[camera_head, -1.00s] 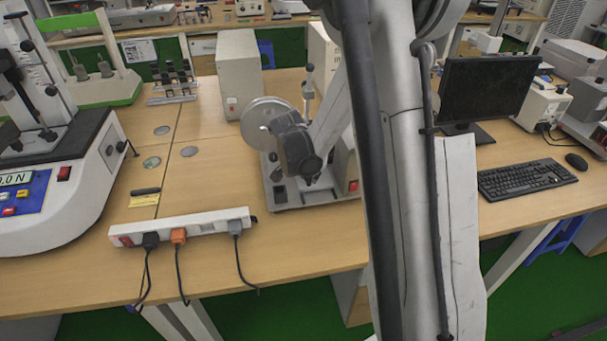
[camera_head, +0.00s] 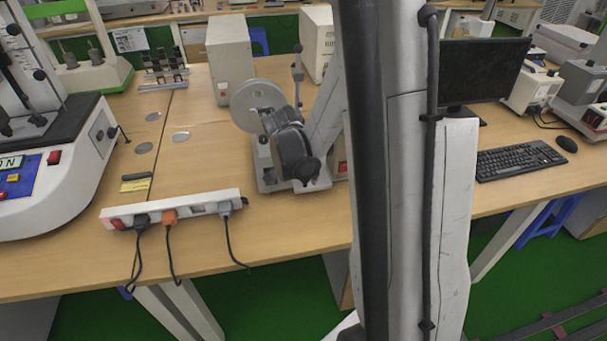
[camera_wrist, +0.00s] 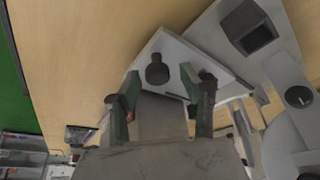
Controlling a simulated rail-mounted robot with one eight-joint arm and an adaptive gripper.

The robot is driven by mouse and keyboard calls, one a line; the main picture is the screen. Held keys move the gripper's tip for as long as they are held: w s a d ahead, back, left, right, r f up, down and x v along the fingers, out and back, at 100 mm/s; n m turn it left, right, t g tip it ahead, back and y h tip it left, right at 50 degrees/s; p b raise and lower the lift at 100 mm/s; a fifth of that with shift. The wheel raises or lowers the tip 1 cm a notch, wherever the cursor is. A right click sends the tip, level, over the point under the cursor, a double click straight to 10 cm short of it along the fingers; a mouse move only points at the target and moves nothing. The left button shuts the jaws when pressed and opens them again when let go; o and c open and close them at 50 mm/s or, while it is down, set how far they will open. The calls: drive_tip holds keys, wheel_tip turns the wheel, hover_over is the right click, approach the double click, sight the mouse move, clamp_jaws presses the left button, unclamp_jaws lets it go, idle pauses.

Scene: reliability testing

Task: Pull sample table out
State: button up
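A machine with a round metal disc (camera_head: 258,104) stands on the bench in the head view, left of my arm. The dark end of my arm is in front of it and hides much of it. In the wrist view a pale flat plate (camera_wrist: 176,52) carries a black round knob (camera_wrist: 157,70). This plate may be the sample table; I cannot be sure. My gripper (camera_wrist: 160,86) is open, its two fingers apart on either side of the knob. The knob shows between the fingertips, and I see no grip on it. Depth and contact are unclear.
A power strip (camera_head: 172,208) with cords lies along the bench's front edge. A testing machine (camera_head: 60,165) stands at the left, and a white box (camera_head: 231,60) behind the disc. A monitor (camera_head: 484,70) and keyboard (camera_head: 520,160) are at the right. The bench's left middle is mostly clear.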

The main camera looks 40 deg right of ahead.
drive_tip(key=v, duration=1.2)
idle(0.3)
idle(0.4)
drive_tip(key=s+a+r+n+t+y, duration=0.2)
drive_tip(key=s+a+n, duration=0.4)
drive_tip(key=a, duration=0.3)
drive_tip(key=s+a+r+n+t+y, duration=0.2)
drive_tip(key=s+a+r+n+t, duration=0.1)
drive_tip(key=s+a+r+n, duration=0.3)
drive_tip(key=a+n, duration=0.2)
drive_tip(key=a, duration=0.1)
drive_tip(key=shift+s+a+r+t, duration=0.25)
drive_tip(key=shift+a+r+t, duration=0.1)
drive_tip(key=shift+a+t, duration=0.05)
